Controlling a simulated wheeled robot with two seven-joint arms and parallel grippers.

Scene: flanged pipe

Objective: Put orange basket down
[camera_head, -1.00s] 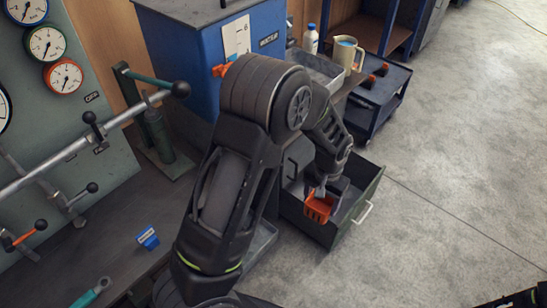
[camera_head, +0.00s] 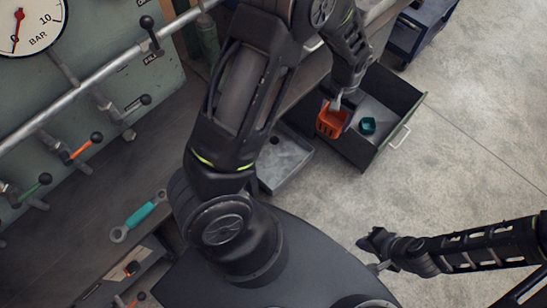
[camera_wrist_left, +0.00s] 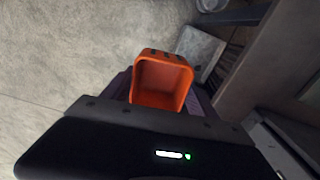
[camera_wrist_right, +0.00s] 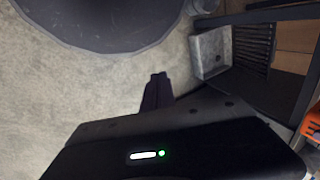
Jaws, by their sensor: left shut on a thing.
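The orange basket (camera_head: 331,122) is a small open-topped box. My left gripper (camera_head: 335,103) is shut on it, at the left side of the open dark drawer (camera_head: 398,112) in the head view. I cannot tell whether the basket is above the drawer floor or touching it. In the left wrist view the basket (camera_wrist_left: 163,80) looks empty, with the fingers (camera_wrist_left: 160,92) around it and concrete floor beyond. My right gripper (camera_head: 374,256) is low at the right, away from the basket. In the right wrist view its fingers (camera_wrist_right: 157,90) are together and empty.
A small teal container (camera_head: 368,126) lies in the drawer, right of the basket. A grey metal tray (camera_head: 283,160) is nearer, left of the drawer. A teal-handled wrench (camera_head: 138,216) lies on the dark workbench (camera_head: 165,150). Concrete floor (camera_head: 470,130) is open at the right.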

